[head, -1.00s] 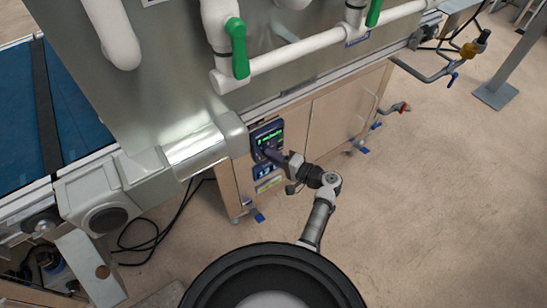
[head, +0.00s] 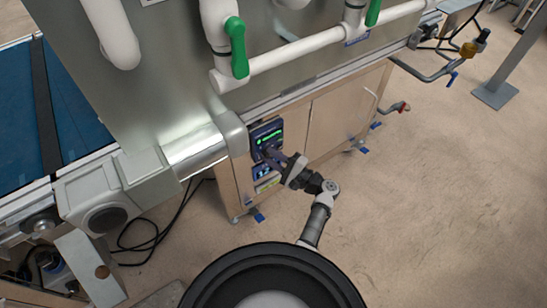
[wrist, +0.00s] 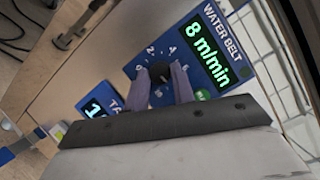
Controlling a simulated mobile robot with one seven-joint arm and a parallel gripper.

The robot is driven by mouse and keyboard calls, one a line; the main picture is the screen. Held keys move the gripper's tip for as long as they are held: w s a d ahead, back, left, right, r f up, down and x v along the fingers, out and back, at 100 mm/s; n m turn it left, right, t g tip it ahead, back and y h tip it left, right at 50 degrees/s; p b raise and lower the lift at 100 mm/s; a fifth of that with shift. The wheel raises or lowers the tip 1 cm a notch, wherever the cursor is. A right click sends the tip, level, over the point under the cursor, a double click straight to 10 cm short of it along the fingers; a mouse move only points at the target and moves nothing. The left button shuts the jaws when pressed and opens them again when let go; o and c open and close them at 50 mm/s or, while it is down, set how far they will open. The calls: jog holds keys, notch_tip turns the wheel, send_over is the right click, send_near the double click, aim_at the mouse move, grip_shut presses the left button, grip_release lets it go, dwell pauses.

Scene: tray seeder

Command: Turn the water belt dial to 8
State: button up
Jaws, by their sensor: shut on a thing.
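The blue water belt panel (wrist: 214,15) is on the machine's front. It also shows in the head view (head: 257,133). Its green display (wrist: 207,52) reads "8 m/min". The black dial (wrist: 159,71) sits beside the display, ringed by small white numbers, some of them hidden by my fingers. My gripper (wrist: 162,84) is shut on the dial, one finger on each side of it. In the head view my gripper (head: 270,153) reaches the panel from the lower right, and the dial is hidden there.
A second blue panel (wrist: 97,101) with a lit display is beside the water belt panel. Green-handled valves (head: 237,47) and white pipes (head: 300,55) are above. Black cables (head: 148,240) lie on the floor at left. Open floor is at right.

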dwell(0.3)
jog(key=o, duration=1)
jog(key=b+v, duration=0.2)
jog(key=v, duration=1.1)
jog(key=shift+s+d, duration=0.15)
jog(key=shift+d, duration=0.25)
